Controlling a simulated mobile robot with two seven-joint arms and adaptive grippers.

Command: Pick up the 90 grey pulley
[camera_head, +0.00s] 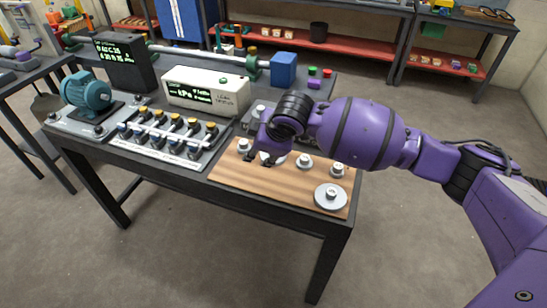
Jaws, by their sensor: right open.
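A wooden board (290,186) lies at the right front of the dark table and carries several grey pulley-like parts. The largest is a wide, flat grey pulley (330,197) with a raised hub, at the board's front right corner. Smaller grey pieces stand behind it: one (337,170) at the right edge, one (304,161) in the middle and one (243,146) at the left. No size marking is readable, so I cannot tell which is the 90. My right gripper (259,161) is open, pointing down over the board's left half, and partly hides a pale piece (278,157). My left gripper is out of view.
A teal motor (86,91), a row of valve-like fittings (168,132), a white display box (205,92) and a black display (125,62) stand left and behind. A blue block (283,70) is at the back. The board's front middle is clear.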

